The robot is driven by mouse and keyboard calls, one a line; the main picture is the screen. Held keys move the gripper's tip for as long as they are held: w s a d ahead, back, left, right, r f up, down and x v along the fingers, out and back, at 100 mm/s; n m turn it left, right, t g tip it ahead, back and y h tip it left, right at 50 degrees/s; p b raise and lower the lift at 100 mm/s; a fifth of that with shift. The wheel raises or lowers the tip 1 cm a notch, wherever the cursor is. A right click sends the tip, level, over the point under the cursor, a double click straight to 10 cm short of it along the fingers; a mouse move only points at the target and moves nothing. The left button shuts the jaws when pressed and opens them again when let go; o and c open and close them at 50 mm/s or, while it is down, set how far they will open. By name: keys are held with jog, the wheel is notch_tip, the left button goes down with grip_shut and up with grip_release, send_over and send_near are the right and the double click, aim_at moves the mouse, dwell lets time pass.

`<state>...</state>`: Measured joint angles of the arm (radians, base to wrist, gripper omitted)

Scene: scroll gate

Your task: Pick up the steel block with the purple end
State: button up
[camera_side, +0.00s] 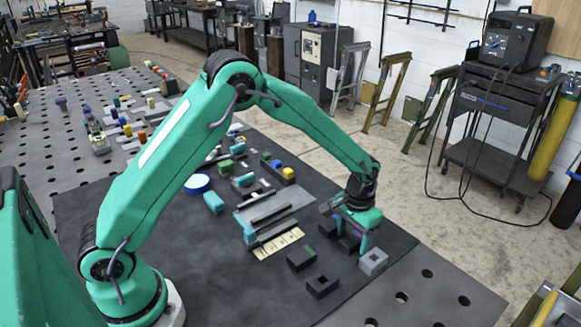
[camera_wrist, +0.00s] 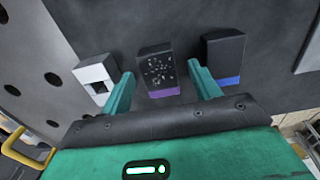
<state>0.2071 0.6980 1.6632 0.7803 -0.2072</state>
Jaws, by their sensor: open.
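The block with the purple end (camera_wrist: 157,70) is dark grey with light specks on its upper face. Its purple end faces my gripper in the wrist view. My gripper (camera_wrist: 160,74) is open, with one finger on each side of this block in the picture. Gaps show between the block and both fingers, and I cannot tell how far down the fingers reach. In the side view my gripper (camera_side: 351,238) is low over the dark mat, and it mostly hides the block, with a little purple showing.
A light grey block with a square hole (camera_wrist: 97,75) lies left of the fingers. A dark block with a blue end (camera_wrist: 222,58) lies to the right. In the side view, a green-marked dark block (camera_side: 301,258) and a dark holed block (camera_side: 322,286) lie nearby.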

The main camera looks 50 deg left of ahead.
aim_at(353, 239)
grip_shut()
jog(key=shift+r, duration=0.15)
jog(key=shift+r, duration=0.4)
notch_tip(353, 239, up, 3)
jog(key=shift+r, duration=0.1)
jog(key=s+d+r, duration=0.6)
jog(key=s+d, duration=0.2)
jog(key=shift+d+r, duration=0.3)
jog(key=shift+r, duration=0.1)
jog(key=shift+w+a, duration=0.1)
